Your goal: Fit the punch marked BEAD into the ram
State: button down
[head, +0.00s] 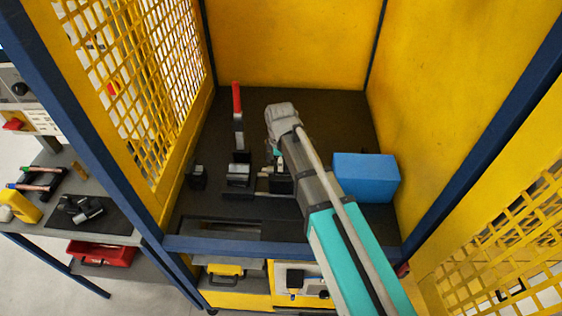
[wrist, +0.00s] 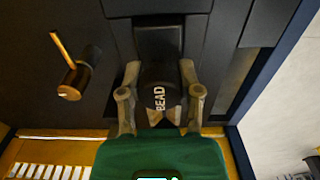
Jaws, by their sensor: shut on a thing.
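The punch marked BEAD (wrist: 160,98) is a dark piece with white lettering, held between the two fingers of my gripper (wrist: 160,82) in the wrist view. A dark block (wrist: 158,38) lies just beyond the punch, in line with it; I cannot tell whether the two touch or whether it is the ram. In the head view my gripper (head: 275,155) is low over the dark bench inside the yellow cage, beside small dark fixtures (head: 238,176). My wrist and arm hide most of it there, and the punch cannot be made out.
A red-handled lever (head: 237,100) stands left of my wrist. A blue box (head: 366,177) is close on the right of my arm. A brass-coloured rod with a round base (wrist: 75,75) is left of the punch. Mesh walls (head: 130,75) bound the cage.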

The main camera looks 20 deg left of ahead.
jog(key=shift+f+b, duration=0.5)
jog(key=shift+f, duration=0.1)
jog(key=shift+c, duration=1)
grip_release()
jog(key=shift+r, duration=0.15)
notch_tip(320, 180, up, 11)
jog(key=p, duration=1.1)
jog(key=shift+s, duration=0.1)
dwell(0.4)
